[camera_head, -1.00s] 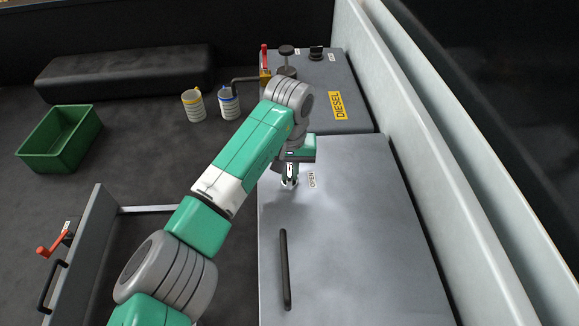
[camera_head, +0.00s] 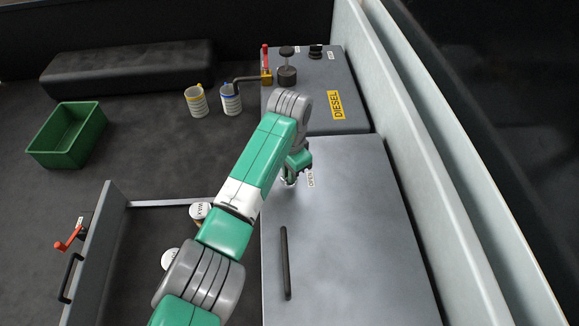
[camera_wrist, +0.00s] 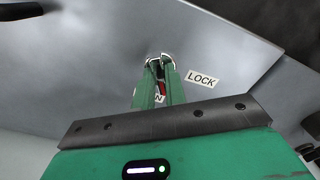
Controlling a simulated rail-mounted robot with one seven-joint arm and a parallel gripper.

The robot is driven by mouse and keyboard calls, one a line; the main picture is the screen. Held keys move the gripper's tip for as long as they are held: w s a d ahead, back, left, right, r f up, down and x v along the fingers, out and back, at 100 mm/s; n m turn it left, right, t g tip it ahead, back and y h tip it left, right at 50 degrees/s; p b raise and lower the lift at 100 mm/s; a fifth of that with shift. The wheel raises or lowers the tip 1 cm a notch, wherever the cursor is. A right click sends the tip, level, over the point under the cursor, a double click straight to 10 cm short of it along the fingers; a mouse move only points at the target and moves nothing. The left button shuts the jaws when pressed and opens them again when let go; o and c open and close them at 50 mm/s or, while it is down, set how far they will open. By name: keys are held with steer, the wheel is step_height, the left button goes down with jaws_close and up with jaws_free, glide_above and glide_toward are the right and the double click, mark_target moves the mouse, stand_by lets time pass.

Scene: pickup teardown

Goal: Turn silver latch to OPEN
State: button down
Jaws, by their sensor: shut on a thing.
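My gripper (camera_wrist: 159,64) is shut on the small silver latch (camera_wrist: 167,57) on the grey lid (camera_head: 350,235). In the head view my gripper (camera_head: 291,176) hangs over the lid's upper left part, and the arm mostly hides the latch. In the wrist view the two green fingers close around the latch, with a bit of red between them. The LOCK label (camera_wrist: 201,78) is to the right of the latch. The OPEN label (camera_head: 310,179) is just right of the gripper in the head view; the fingers partly cover it in the wrist view.
A black bar handle (camera_head: 285,263) is on the lid. The DIESEL tank (camera_head: 325,118) with a red-handled valve (camera_head: 266,63) stands behind. An open drawer (camera_head: 95,250) holding white-lidded jars (camera_head: 200,211) is at left. A light wall (camera_head: 430,130) runs along the right.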

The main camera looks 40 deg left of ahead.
steer(key=m+p, duration=0.1)
steer(key=m, duration=0.5)
steer(key=shift+m, duration=0.3)
stand_by(0.4)
steer(key=c, duration=1.4)
jaws_free()
steer(key=shift+c, duration=0.2)
steer(key=shift+r, duration=0.1)
step_height(320, 180, up, 8)
steer(key=shift+f+b, duration=0.15)
steer(key=shift+b, duration=0.2)
